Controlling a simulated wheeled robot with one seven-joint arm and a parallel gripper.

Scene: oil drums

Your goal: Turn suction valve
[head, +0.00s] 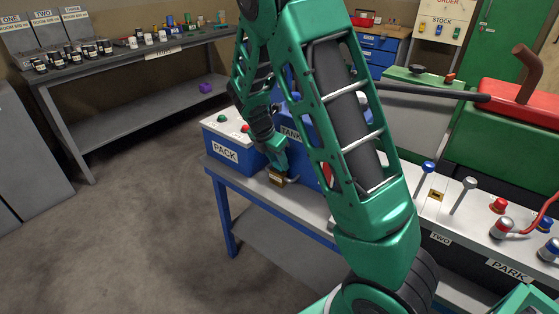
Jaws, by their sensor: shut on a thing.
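A small brass-coloured fitting (277,180), which looks like the suction valve, sits low at the front of the blue tank (290,118) near the bench's front edge. My gripper (279,170) points down at it from above and is shut on its handle. The handle and fingertips are small and partly hidden, so the handle's angle cannot be told. My arm covers much of the tank, and its label reads only "TANK".
A blue box labelled PACK (225,153) with green and red buttons stands left of the gripper. The bench top (320,208) continues right to levers and coloured knobs (500,206). A red and green machine (500,125) stands behind. Open floor (140,220) lies left.

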